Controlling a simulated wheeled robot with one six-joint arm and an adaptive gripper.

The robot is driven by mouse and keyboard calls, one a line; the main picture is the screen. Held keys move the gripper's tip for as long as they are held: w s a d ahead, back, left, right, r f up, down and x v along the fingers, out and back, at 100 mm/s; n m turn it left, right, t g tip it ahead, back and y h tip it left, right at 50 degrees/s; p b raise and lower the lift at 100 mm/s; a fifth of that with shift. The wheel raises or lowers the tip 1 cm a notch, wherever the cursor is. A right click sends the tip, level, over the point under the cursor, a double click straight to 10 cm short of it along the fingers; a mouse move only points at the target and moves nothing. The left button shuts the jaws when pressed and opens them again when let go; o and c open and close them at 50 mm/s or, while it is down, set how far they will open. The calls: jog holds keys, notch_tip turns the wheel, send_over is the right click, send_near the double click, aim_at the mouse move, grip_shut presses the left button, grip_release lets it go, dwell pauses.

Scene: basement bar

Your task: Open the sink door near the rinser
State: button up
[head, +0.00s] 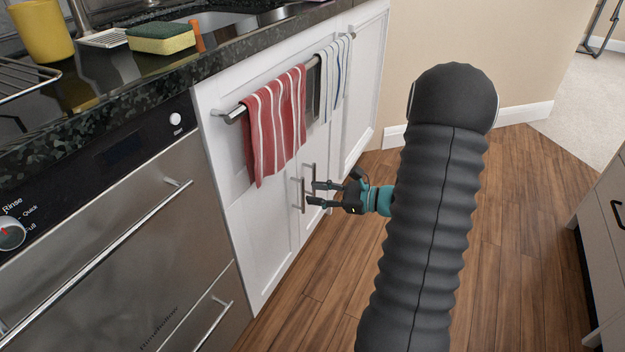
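The white sink cabinet has two doors below the counter. The left door (255,235), beside the dishwasher with the "Rinse" dial (12,232), looks shut. Its vertical metal handle (303,196) is near its right edge. The right door's handle (314,172) stands just beside it. My gripper (311,193) reaches in from the right at handle height, with its fingers apart and nothing seen between them. The fingertips are close to the left door's handle; I cannot tell whether they touch it.
A red striped towel (274,125) and a white striped towel (334,82) hang from a bar above the doors. The dishwasher's bar handle (100,255) juts out at left. A sponge (161,38) and yellow cup (41,30) stand on the counter. Wood floor (510,235) is clear at right.

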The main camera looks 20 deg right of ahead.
aim_at(314, 179)
jog(key=w+d+f+m+t+h, duration=0.1)
jog(key=d+f+m+t+h, duration=0.5)
jog(key=d, duration=0.5)
jog(key=w+a, duration=0.2)
jog(key=w, duration=0.2)
jog(key=w+a+y, duration=0.1)
jog(key=w+a, duration=0.1)
jog(key=w, duration=0.2)
jog(key=w+a+f+y, duration=0.1)
jog(key=w+a, duration=0.1)
jog(key=w, duration=0.2)
jog(key=shift+w+m+g, duration=0.2)
jog(key=shift+m+g, duration=0.2)
jog(key=shift+c, duration=0.2)
grip_shut()
